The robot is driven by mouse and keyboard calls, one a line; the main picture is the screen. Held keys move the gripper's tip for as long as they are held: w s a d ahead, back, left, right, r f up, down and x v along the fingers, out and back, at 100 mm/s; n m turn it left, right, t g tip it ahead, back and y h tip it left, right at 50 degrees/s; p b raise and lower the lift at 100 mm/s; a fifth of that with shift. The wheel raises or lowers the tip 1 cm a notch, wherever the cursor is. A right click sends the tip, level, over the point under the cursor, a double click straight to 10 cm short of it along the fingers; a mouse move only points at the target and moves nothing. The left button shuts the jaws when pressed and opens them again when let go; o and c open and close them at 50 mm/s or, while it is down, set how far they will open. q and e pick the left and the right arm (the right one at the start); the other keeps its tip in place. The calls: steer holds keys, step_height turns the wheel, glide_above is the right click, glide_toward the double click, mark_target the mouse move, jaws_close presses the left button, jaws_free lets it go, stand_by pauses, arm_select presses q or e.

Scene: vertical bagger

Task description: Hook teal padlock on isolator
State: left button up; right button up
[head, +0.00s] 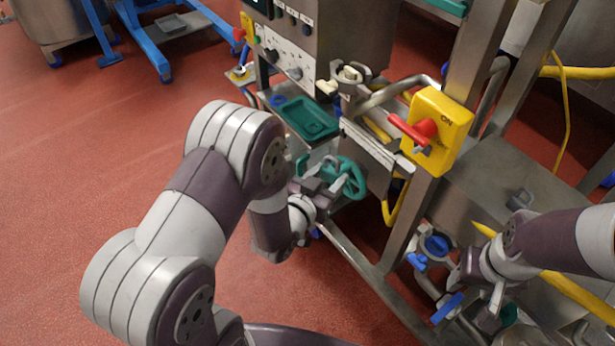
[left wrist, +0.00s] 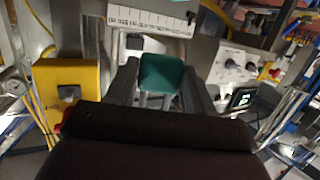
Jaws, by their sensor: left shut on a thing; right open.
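The isolator is a yellow box (head: 447,135) marked ON with a red handle (head: 408,131), on a steel post in the head view; its yellow box also shows at the left of the left wrist view (left wrist: 82,75). My left gripper (head: 322,187) is below and left of it, apart from it. A teal block, apparently the padlock (left wrist: 162,74), sits between the left fingers in the left wrist view. In the head view teal shows at those fingertips, but the padlock's outline and shackle are unclear. My right gripper (head: 478,292) is open at the lower right.
A teal tray (head: 308,117) lies below the control panel (head: 290,66), above my left gripper. Steel frame posts and pipes surround the isolator. Blue-handled valves (head: 437,246) are near my right gripper.

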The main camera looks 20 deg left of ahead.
arm_select(q)
steer(key=s+d+r+m+g+h+p, duration=0.1)
steer(key=s+d+r+m+h+p, duration=0.1)
steer(key=d+r+m+h, duration=0.3)
steer(key=g, duration=0.2)
glide_toward(418, 160)
step_height(418, 160, down, 2)
steer(key=w, duration=0.1)
steer(key=shift+w+d+r+h+b, duration=0.1)
steer(key=shift+w+d+h+b, duration=0.25)
steer(key=shift+w+d, duration=0.35)
steer(key=shift+c, duration=1)
steer(key=shift+r+b+x, duration=0.25)
steer(key=shift+b+x, duration=0.15)
steer(key=shift+x, duration=0.8)
steer(key=shift+c, duration=0.6)
steer(key=shift+w+d, duration=0.4)
steer(key=shift+w, duration=0.1)
